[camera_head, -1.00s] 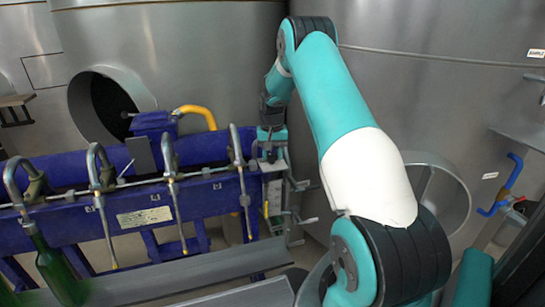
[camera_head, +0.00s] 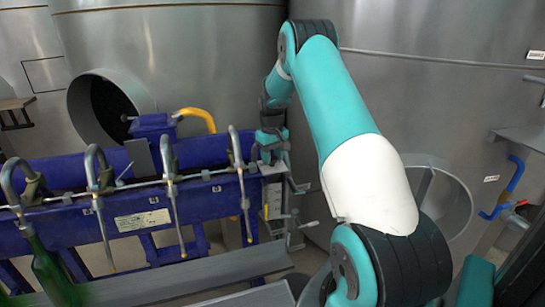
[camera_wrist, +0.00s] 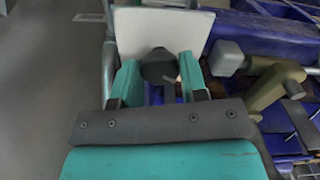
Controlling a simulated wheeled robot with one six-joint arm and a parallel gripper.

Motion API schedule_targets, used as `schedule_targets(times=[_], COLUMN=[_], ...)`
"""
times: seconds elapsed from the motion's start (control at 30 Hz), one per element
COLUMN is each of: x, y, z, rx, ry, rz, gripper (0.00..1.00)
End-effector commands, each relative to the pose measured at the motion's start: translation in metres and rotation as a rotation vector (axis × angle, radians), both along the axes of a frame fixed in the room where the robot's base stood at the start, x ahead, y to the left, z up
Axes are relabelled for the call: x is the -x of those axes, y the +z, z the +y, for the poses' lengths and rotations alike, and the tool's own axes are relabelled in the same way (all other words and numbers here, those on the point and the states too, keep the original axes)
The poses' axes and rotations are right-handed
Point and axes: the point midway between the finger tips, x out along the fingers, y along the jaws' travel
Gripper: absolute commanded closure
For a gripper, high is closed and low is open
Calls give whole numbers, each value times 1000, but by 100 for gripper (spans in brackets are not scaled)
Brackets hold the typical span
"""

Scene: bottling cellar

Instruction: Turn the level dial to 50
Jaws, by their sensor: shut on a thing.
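The level dial is a dark round knob (camera_wrist: 158,66) with a small pale mark, in front of a pale plate (camera_wrist: 135,28) in the wrist view. The teal fingers of my gripper (camera_wrist: 159,80) stand on either side of the knob and are shut on it. In the head view my gripper (camera_head: 270,146) is at the right end of the blue filling machine (camera_head: 130,222), above a pale upright panel (camera_head: 273,192). The dial itself is hidden there, and I cannot read a number or scale in either view.
Bent metal filler tubes (camera_head: 170,185) line the machine's front, with a green bottle (camera_head: 48,265) at the left. A grey trough (camera_head: 190,280) runs along the front. Small handles (camera_head: 300,188) stick out right of the panel. Large steel tanks (camera_head: 190,60) close off the back.

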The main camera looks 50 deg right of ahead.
Motion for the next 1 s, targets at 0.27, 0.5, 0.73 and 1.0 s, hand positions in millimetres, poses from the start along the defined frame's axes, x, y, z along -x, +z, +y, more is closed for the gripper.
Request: schedule_targets(times=[0.27, 0.5, 0.73, 1.0], x=[1, 0, 0, -1], y=[0, 0, 2, 44], z=[-1, 0, 0, -1], rx=[0, 1, 1, 5], ry=[-3, -2, -1, -2], rz=[2, 1, 0, -6], gripper=[84, 35, 35, 35])
